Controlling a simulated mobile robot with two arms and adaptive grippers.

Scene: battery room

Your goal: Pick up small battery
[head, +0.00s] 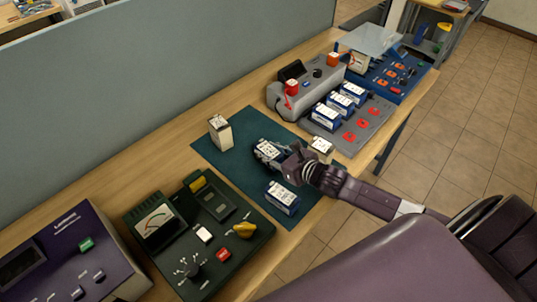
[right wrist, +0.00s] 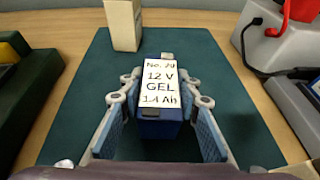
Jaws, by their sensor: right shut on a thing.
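My right gripper (head: 274,153) is over the green mat. It is shut on a small blue battery (head: 266,150) with a white top label. In the right wrist view the battery (right wrist: 162,88) stands between the two fingers; its label reads "12 V GEL". I cannot tell whether it is off the mat. Another blue battery (head: 282,197) stands on the mat nearer the front edge. A beige battery-like block (head: 220,133) stands at the mat's back left, and a similar block (head: 321,147) is beside my gripper on its far side. My left gripper is not in view.
The green mat (head: 240,165) lies on a wooden bench. A dark green meter (head: 215,235) is at the near left. A partition (head: 150,75) runs along the back.

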